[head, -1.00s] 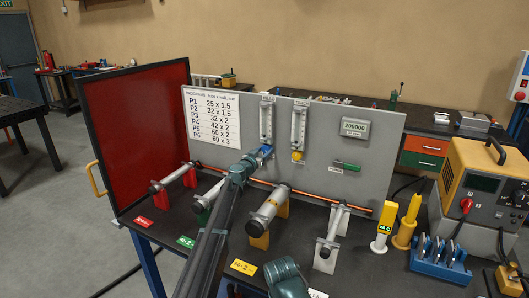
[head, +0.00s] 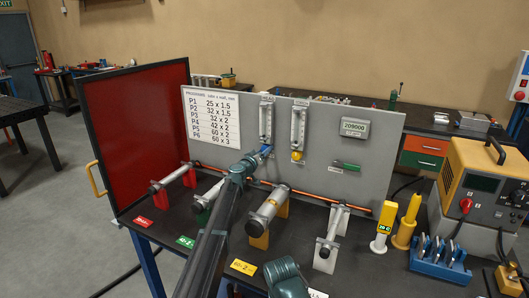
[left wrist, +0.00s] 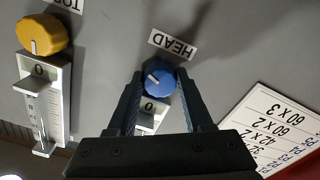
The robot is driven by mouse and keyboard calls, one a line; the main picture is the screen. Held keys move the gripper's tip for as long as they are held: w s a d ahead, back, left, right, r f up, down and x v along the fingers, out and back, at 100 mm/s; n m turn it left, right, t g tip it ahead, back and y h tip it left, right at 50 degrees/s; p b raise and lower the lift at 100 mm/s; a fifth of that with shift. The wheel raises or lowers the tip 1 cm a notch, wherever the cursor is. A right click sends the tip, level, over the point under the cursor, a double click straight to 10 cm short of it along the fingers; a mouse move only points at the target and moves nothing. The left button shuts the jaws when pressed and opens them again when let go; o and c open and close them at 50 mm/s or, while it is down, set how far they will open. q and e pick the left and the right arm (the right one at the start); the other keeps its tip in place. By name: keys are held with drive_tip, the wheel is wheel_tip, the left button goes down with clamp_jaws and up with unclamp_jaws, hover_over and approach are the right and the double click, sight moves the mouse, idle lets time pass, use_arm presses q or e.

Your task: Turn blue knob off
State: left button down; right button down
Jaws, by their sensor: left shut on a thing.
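The blue knob (left wrist: 159,80) sits under the HEAD label's flow meter on the grey panel. Its white mark points to the upper left in the left wrist view. My left gripper (left wrist: 158,84) is shut on the knob, one finger on each side. In the head view my left gripper (head: 258,156) reaches up to the panel, and only a little of the blue knob (head: 267,149) shows beyond it.
A yellow knob (left wrist: 42,34) sits beside it under a second meter, its mark pointing down in the wrist view. A green handle (head: 346,166) and a display (head: 355,128) are on the panel (head: 230,105). Several rollers and an orange tube (head: 320,197) lie below.

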use_arm(q)
drive_tip(key=shift+c, duration=1.6)
unclamp_jaws()
drive_tip(key=shift+s+a, duration=0.1)
drive_tip(key=v, duration=1.3)
drive_tip(key=shift+s+a, duration=0.2)
drive_tip(key=shift+s, duration=0.05)
drive_tip(key=shift+c, duration=0.2)
